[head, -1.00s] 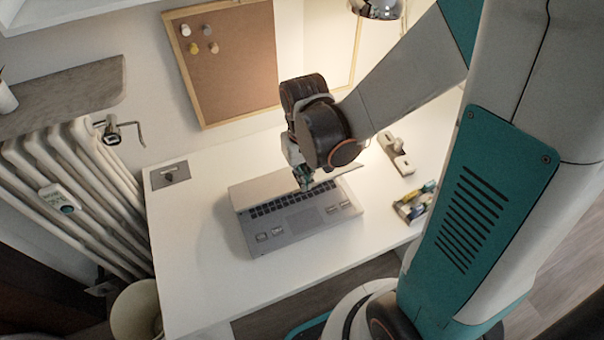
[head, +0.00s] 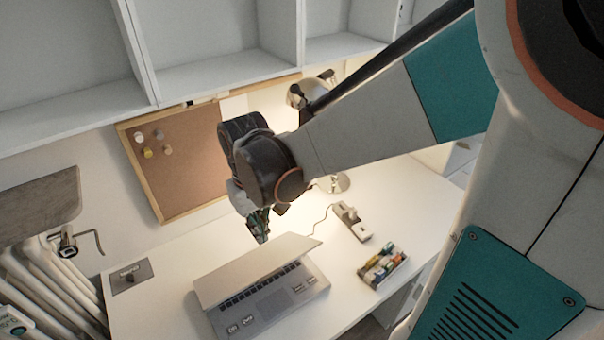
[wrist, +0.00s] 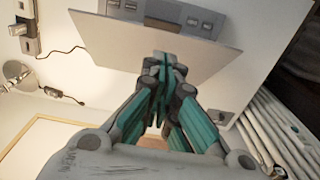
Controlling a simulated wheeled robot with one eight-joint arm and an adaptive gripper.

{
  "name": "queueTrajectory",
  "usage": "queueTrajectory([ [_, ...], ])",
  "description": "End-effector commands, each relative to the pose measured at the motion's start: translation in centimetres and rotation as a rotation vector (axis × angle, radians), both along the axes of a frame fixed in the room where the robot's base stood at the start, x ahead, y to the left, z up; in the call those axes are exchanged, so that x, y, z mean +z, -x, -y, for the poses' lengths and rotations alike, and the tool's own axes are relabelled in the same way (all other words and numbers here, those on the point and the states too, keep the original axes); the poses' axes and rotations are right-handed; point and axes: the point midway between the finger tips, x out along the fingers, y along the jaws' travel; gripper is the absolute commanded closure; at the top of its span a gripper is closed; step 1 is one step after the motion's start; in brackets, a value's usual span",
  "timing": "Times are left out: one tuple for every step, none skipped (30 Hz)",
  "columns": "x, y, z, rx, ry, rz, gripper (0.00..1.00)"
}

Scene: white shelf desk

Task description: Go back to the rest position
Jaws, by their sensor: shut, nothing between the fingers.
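My gripper (head: 261,228) is shut and empty, pointing down above the back edge of the laptop in the head view. In the wrist view, my gripper (wrist: 165,66) shows its teal fingers together, in front of the laptop lid. The silver laptop (head: 262,308) sits on the white desk with its lid (head: 250,268) partly open and its keyboard partly showing. The laptop lid (wrist: 120,40) also shows in the wrist view. I cannot tell from the pictures whether the fingertips touch the lid; in the head view they appear just behind it.
A power strip (head: 350,222) and a small tray of coloured items (head: 382,268) lie right of the laptop. A lamp (head: 333,183) stands behind. A corkboard (head: 180,165) leans at the wall, below white shelves (head: 215,75). The left desk area (head: 165,290) is mostly clear.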

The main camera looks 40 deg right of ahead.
Motion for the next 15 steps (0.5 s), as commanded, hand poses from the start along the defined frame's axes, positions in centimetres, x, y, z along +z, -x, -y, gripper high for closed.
queueTrajectory([
  [0.2,0.3,0.0,0.001,0.0,0.0,1.0],
  [0.3,0.3,0.0,0.001,0.0,0.0,1.0],
  [0.3,0.3,0.0,0.001,0.0,0.001,1.0],
  [0.4,0.4,0.0,0.001,0.0,0.003,1.0],
  [0.4,0.4,0.0,0.001,0.0,0.007,1.0],
  [0.5,0.5,0.0,0.001,0.0,0.015,1.0],
  [0.6,0.6,0.0,0.001,0.0,0.025,1.0],
  [0.8,0.7,0.0,0.0,0.0,0.036,1.0],
  [1.0,0.9,0.0,0.0,0.0,0.055,1.0],
  [1.2,1.1,0.0,0.0,-0.001,0.072,1.0],
  [1.5,1.3,0.0,0.0,-0.001,0.091,1.0],
  [1.8,1.6,0.1,0.0,-0.001,0.118,1.0],
  [2.0,1.8,0.1,0.0,-0.001,0.14,1.0],
  [2.3,2.0,0.1,0.0,-0.001,0.162,1.0],
  [2.6,2.3,0.1,0.0,-0.001,0.191,1.0],
])
